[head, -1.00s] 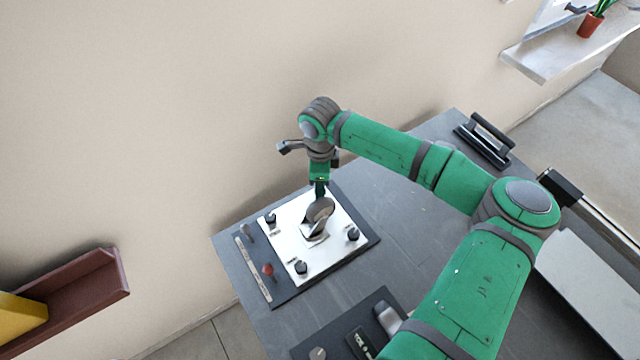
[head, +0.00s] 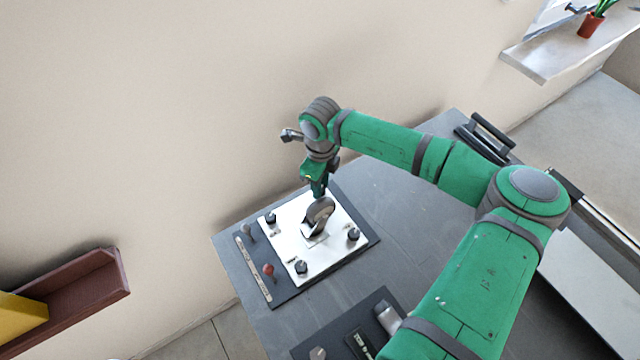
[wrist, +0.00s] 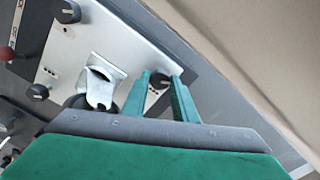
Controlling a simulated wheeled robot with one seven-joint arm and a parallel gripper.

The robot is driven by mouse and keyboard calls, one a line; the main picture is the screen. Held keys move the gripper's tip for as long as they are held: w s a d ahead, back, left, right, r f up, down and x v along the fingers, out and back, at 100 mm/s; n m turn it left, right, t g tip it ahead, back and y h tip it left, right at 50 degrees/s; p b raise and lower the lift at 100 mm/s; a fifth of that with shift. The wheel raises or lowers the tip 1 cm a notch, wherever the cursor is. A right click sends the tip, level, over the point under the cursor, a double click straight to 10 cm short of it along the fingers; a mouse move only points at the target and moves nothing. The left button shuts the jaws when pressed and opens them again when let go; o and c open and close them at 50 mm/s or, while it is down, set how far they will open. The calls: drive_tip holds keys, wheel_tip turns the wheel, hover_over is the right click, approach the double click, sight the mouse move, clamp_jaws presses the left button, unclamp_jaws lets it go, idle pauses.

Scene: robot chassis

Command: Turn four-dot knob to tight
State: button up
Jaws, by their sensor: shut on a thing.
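A white plate (head: 285,250) with black knobs near its corners lies on a dark panel. My gripper (wrist: 161,78) is shut on the dark knob (wrist: 157,82) at the plate's far corner, with one green finger on each side. In the head view my gripper (head: 319,194) hides most of this knob. Other knobs stand at the left corner (head: 270,218), the near corner (head: 301,267) and the right corner (head: 353,234). The dot marks and the tight mark are too small to read, so I cannot tell which knob has four dots.
A caster wheel (head: 320,212) stands mid-plate, close to my gripper. A black handle (head: 487,138) is on the table's far right. The wall rises close behind.

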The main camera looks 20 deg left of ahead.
drive_tip(key=shift+a, duration=0.1)
drive_tip(key=o, duration=1.1)
drive_tip(key=shift+c, duration=0.2)
drive_tip(key=shift+r, duration=0.15)
wheel_tip(320, 180, up, 11)
drive_tip(key=shift+f, duration=0.2)
